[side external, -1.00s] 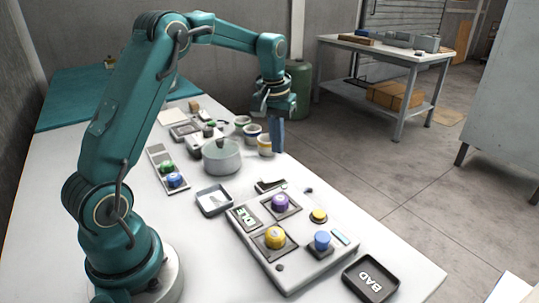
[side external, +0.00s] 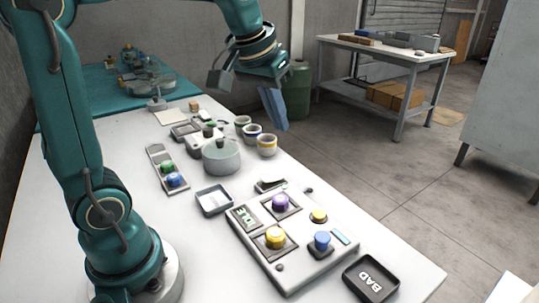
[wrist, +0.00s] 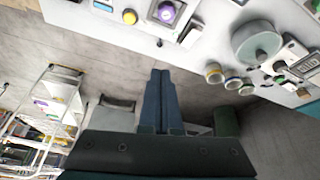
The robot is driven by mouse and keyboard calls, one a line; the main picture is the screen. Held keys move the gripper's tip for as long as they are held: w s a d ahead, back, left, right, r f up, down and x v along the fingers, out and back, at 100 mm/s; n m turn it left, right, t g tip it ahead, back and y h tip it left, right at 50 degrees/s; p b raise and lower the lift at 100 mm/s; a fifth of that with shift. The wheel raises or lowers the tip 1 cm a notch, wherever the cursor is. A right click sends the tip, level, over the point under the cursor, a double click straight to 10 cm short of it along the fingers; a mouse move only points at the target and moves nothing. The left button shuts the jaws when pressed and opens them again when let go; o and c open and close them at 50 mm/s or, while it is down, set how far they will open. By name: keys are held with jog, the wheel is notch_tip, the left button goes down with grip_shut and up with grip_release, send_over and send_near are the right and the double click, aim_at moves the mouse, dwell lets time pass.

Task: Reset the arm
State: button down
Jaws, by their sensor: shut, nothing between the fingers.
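My gripper (side external: 274,108) is raised in the side external view, above and beyond the right edge of the white table (side external: 110,215). Its blue fingers are together and empty, tilted, with nothing touching them. In the wrist view my gripper (wrist: 160,75) points over the floor, and its two fingers lie side by side. The grey base unit (side external: 285,255) on the table holds a purple knob (side external: 280,202), a yellow knob (side external: 274,237), a small yellow button (side external: 318,215) and a blue knob (side external: 322,241).
A round grey pot (side external: 221,158) and several cups (side external: 266,145) stand mid-table. A black BAD tray (side external: 371,279) is at the front edge, a small tray (side external: 213,199) left of the base unit. A green barrel (side external: 298,90) stands beyond the table. The air around my gripper looks clear.

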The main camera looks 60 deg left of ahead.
jog(key=s+d+f+m, duration=0.1)
jog(key=s+d+f, duration=0.1)
jog(key=s, duration=0.4)
jog(key=s+d+f+m+t+h, duration=0.1)
jog(key=s+d+f+m, duration=0.1)
jog(key=s, duration=0.5)
jog(key=shift+s+d+f, duration=0.25)
jog(key=shift+d+f, duration=0.45)
jog(key=shift+d, duration=0.05)
